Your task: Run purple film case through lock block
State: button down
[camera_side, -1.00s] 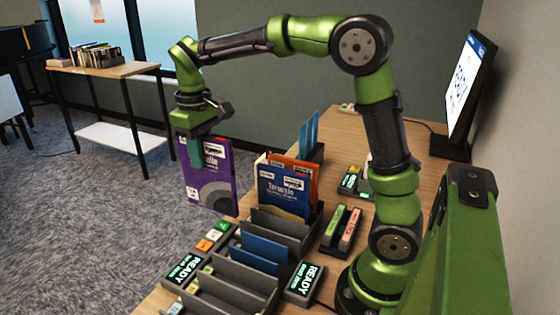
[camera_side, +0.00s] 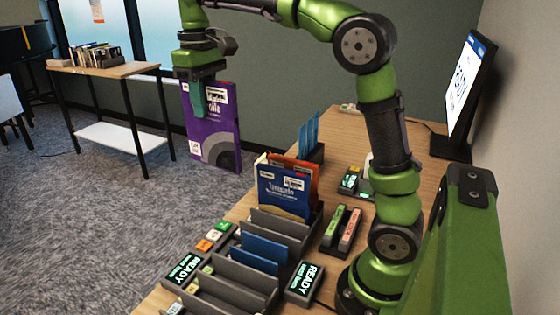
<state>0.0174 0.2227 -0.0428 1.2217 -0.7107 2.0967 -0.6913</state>
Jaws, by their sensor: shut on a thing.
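The purple film case (camera_side: 213,130) hangs upright in the air, left of the table, with a white label and a grey disc pattern on its face. My gripper (camera_side: 198,100) is shut on its upper edge, with a teal fingertip across its front. The lock block cannot be told apart for certain. Two dark units with lit READY screens stand at the front of the table, one at the left (camera_side: 184,267) and one at the right (camera_side: 304,281).
A dark slotted rack (camera_side: 281,222) holds blue and orange cases at its back. Small orange and green buttons (camera_side: 212,238) sit along its left. A monitor (camera_side: 467,88) is at the far right. The air around the held case is clear.

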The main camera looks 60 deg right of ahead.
jog(key=s+d+m, duration=0.9)
jog(key=s+d, duration=0.3)
jog(key=d, duration=0.4)
jog(key=s+d+m, duration=0.3)
jog(key=s+m, duration=0.1)
jog(key=s, duration=0.4)
jog(key=s+d+m, duration=0.2)
jog(key=s+m, duration=0.2)
jog(key=s, duration=0.4)
notch_tip(320, 180, down, 22)
jog(key=shift+a, duration=4.3)
notch_tip(320, 180, up, 7)
jog(key=shift+w, duration=0.3)
jog(key=shift+d, duration=0.1)
